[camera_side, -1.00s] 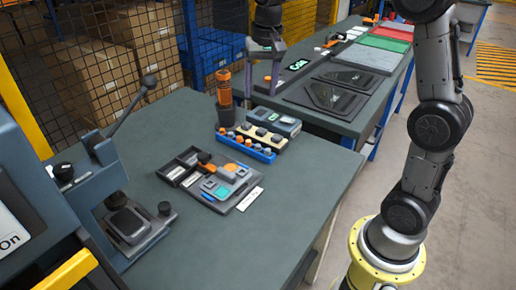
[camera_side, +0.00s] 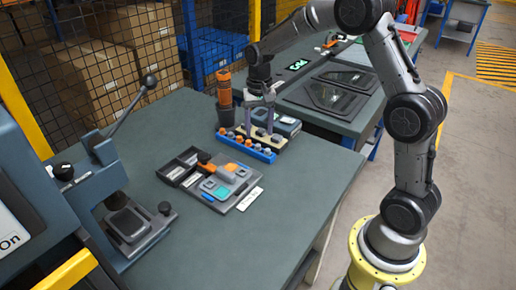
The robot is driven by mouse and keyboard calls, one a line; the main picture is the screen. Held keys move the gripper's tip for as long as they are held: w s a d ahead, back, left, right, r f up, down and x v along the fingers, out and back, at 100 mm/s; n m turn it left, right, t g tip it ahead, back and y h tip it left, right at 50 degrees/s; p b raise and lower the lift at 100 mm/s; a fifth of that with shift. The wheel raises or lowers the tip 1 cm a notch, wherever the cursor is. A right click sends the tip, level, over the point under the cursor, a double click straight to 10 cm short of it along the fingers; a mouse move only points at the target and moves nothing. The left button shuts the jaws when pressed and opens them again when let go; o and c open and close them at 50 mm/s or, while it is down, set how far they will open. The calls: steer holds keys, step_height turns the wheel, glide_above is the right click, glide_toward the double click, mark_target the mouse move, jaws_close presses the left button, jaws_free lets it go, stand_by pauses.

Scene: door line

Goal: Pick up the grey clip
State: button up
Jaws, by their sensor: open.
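A blue rack (camera_side: 246,148) on the dark green table holds a row of small orange and grey pieces. Small grey pieces (camera_side: 266,151) sit toward its right end, but I cannot tell for sure which one is the grey clip. A beige strip (camera_side: 279,141) with dark pieces lies just behind the rack. My gripper (camera_side: 259,129) points down over the beige strip and the back of the rack, its fingers apart. It holds nothing that I can see. The fingers hide part of the strip, and contact is too small to judge.
An orange-handled tool stands in a dark cup (camera_side: 225,114) left of my gripper. A grey device (camera_side: 288,126) lies behind right. A dark tray of parts (camera_side: 182,168) and a grey fixture plate (camera_side: 222,190) lie in front. A lever press (camera_side: 125,215) stands at left. The table's front right is clear.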

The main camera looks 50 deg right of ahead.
mark_target(258, 145)
steer(key=f, duration=0.5)
steer(key=shift+w, duration=0.2)
steer(key=shift+c, duration=0.3)
jaws_close()
